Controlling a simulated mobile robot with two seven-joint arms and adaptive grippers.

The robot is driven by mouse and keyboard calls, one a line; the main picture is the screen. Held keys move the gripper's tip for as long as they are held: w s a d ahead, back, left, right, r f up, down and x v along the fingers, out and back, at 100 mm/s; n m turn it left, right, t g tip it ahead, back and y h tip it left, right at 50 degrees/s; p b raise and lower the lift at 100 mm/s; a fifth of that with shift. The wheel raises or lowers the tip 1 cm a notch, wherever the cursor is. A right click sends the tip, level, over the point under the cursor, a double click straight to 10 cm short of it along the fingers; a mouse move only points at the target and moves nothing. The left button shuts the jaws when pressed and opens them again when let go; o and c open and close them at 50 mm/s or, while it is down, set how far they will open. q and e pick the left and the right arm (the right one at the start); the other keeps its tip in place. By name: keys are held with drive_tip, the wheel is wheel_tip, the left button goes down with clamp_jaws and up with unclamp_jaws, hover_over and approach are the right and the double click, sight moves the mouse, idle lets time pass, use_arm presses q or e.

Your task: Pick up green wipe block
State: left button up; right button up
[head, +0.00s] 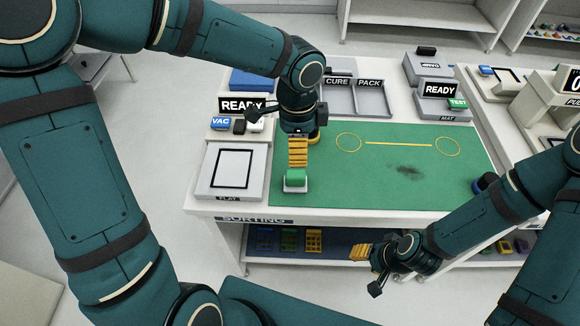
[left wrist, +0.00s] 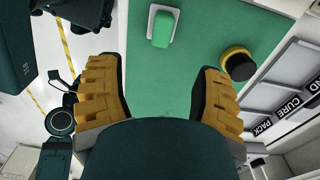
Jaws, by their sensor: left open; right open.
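The green wipe block (head: 296,176) sits on a small white holder (head: 294,189) at the front left of the green mat (head: 400,190). In the left wrist view the block (left wrist: 163,28) lies ahead of the fingers, near the top and apart from them. My left gripper (head: 298,160) hangs above the mat just behind the block in the head view; its yellow fingers (left wrist: 160,95) are spread wide with nothing between them. My right gripper (head: 362,252) is off the table's front edge, low at the right, empty and far from the block.
A yellow and black round piece (left wrist: 238,64) stands on the mat near the left gripper. A grey plate with a black-framed square (head: 232,170) lies left of the mat. Grey CURE and PACK trays (head: 355,98) are behind. The mat's middle is free apart from a dark smudge (head: 408,170).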

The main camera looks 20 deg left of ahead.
sight(296, 174)
use_arm(q)
drive_tip(key=f+b, duration=0.1)
drive_tip(key=f, duration=0.3)
drive_tip(key=f+b, duration=0.1)
drive_tip(key=f, duration=0.2)
drive_tip(key=shift+w+a+f+b, duration=0.2)
drive_tip(key=shift+f+b, duration=0.1)
drive_tip(key=shift+f, duration=0.1)
wheel_tip(296, 174, down, 5)
drive_tip(key=shift+s+d+f+b, duration=0.1)
drive_tip(key=shift+s+f+b, duration=0.05)
drive_tip(key=shift+b, duration=0.85)
clamp_jaws()
